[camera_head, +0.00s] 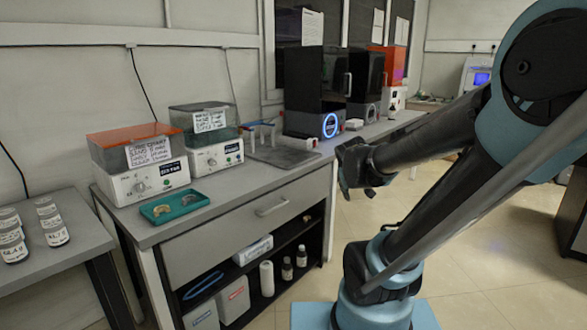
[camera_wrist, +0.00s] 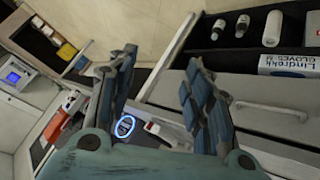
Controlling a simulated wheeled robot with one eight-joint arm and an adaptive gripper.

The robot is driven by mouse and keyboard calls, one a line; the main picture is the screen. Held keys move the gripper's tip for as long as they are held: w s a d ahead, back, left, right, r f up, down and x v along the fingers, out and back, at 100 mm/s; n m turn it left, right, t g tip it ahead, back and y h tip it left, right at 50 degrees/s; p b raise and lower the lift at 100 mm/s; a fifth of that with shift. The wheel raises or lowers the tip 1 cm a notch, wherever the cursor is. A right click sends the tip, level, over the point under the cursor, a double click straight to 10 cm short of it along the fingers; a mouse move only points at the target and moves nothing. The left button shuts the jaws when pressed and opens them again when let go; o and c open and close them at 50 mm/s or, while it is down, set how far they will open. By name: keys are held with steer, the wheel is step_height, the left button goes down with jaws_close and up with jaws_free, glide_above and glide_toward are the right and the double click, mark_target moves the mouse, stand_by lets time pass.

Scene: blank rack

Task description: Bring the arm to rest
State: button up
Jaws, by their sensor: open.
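My gripper (camera_head: 352,168) is at the end of my raised arm, in front of the right part of the bench in the head view. In the wrist view my gripper (camera_wrist: 158,85) shows two blue-padded fingers spread apart with nothing between them. It touches nothing that I can see. The fingers are only partly visible in the head view, as dark shapes seen from the side.
A grey bench (camera_head: 235,196) carries a teal tray (camera_head: 174,208), an orange-lidded machine (camera_head: 140,165) and a grey-lidded machine (camera_head: 208,140). A side table (camera_head: 85,240) holds several labelled jars. Bottles and boxes fill the lower shelf (camera_head: 262,298). Floor right of the bench is clear.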

steer(key=s+a+f+m+g+y, duration=0.1)
steer(key=s+f+g, duration=0.2)
steer(key=s, duration=0.6)
steer(key=s+a+f+g+y, duration=0.1)
steer(key=s+f, duration=0.3)
steer(key=s, duration=0.6)
steer(key=shift+m+g+y, duration=0.4)
steer(key=shift+g+y, duration=0.1)
steer(key=shift+g, duration=0.4)
steer(key=shift+a, duration=0.1)
steer(key=shift+w+f, duration=0.25)
steer(key=shift+w, duration=0.1)
